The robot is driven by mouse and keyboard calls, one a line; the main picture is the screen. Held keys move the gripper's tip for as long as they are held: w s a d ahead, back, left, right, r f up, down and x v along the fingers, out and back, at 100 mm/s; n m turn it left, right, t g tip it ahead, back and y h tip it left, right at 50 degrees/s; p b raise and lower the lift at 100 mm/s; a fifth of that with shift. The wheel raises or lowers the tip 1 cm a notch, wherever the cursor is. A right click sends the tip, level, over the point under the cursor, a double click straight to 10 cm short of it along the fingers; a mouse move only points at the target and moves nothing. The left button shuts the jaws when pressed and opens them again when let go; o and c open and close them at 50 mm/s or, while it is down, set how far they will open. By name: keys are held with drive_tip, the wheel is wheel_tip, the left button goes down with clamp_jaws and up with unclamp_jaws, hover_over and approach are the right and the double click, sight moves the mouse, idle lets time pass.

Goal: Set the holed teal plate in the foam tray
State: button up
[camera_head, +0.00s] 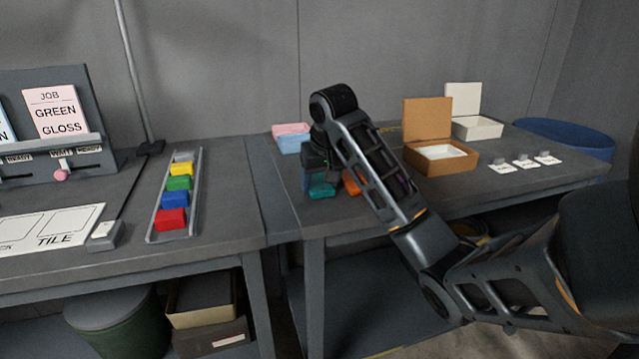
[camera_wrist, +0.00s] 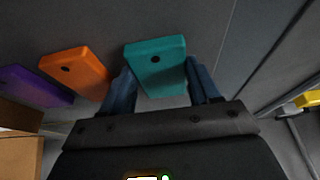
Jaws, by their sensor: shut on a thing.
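The holed teal plate (camera_wrist: 155,66) is between the two blue fingers of my gripper (camera_wrist: 161,82) in the wrist view, with one dark hole showing. My gripper is shut on it. In the head view the teal plate (camera_head: 321,190) shows below my gripper (camera_head: 316,180), low over the right-hand table; I cannot tell if it touches the top. No thing is plainly marked as the foam tray. A brown open-lidded box (camera_head: 465,165) with a pale inside and a white open-lidded box (camera_head: 490,131) stand to the right of my arm.
An orange plate (camera_wrist: 75,72) and a purple plate (camera_wrist: 36,86) lie beside the teal one. Pink and pale blue containers (camera_head: 291,138) stand behind my gripper. A rack (camera_head: 197,200) of coloured blocks is at left. White labels (camera_head: 524,162) lie at right.

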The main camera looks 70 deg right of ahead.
sight(320, 186)
drive_tip(key=shift+r, duration=0.55)
wheel_tip(320, 186, up, 3)
drive_tip(key=shift+f+p, duration=0.1)
drive_tip(key=shift+p, duration=0.55)
drive_tip(key=s+d+r+p, duration=0.5)
drive_tip(key=s+r+p, duration=0.1)
drive_tip(key=s, duration=0.4)
drive_tip(key=shift+s+d+r, duration=0.15)
drive_tip(key=shift+d+r, duration=0.05)
drive_tip(key=shift+r, duration=0.1)
